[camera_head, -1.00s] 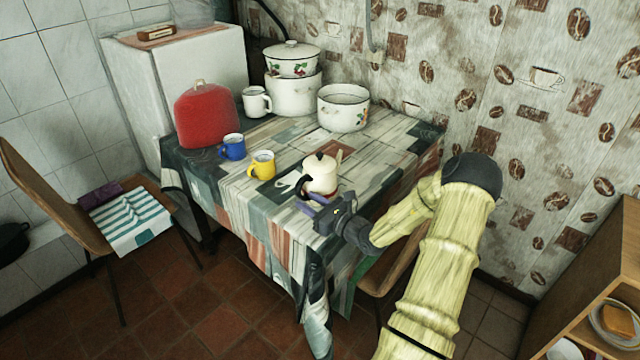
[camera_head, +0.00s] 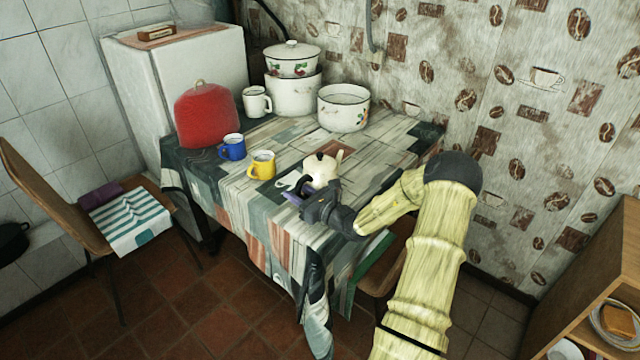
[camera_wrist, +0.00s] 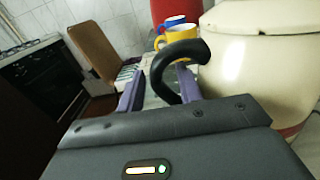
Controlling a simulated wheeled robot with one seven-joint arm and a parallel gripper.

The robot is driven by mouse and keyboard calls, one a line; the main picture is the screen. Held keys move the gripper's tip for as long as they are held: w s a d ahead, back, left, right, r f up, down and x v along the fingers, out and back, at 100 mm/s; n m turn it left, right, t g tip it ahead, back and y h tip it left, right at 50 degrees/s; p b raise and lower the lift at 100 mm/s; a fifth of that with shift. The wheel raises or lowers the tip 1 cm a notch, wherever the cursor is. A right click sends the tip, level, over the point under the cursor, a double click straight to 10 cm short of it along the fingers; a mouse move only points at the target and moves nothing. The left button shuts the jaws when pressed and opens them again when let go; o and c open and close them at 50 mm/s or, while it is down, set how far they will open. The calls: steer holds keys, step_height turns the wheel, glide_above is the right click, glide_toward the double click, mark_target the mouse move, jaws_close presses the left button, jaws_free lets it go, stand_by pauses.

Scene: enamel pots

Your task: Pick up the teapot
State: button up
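The cream teapot (camera_head: 322,171) with a dark lid knob stands near the front edge of the table, its spout toward the back right. My gripper (camera_head: 297,197) is at its near side and hides its lower part in the head view. In the wrist view the teapot's body (camera_wrist: 262,75) fills the right side. Its black curved handle (camera_wrist: 162,70) rises between the two purple fingers of my gripper (camera_wrist: 158,90). The fingers are apart, with clear space left of the handle; the right finger is close to it.
A yellow mug (camera_head: 262,165) and a blue mug (camera_head: 232,147) stand left of the teapot. A red cover (camera_head: 207,115), a white mug (camera_head: 257,102) and enamel pots (camera_head: 343,108) are farther back. A chair (camera_head: 378,268) is under the table's right side, below my arm.

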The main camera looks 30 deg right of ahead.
jaws_close()
stand_by(1.3)
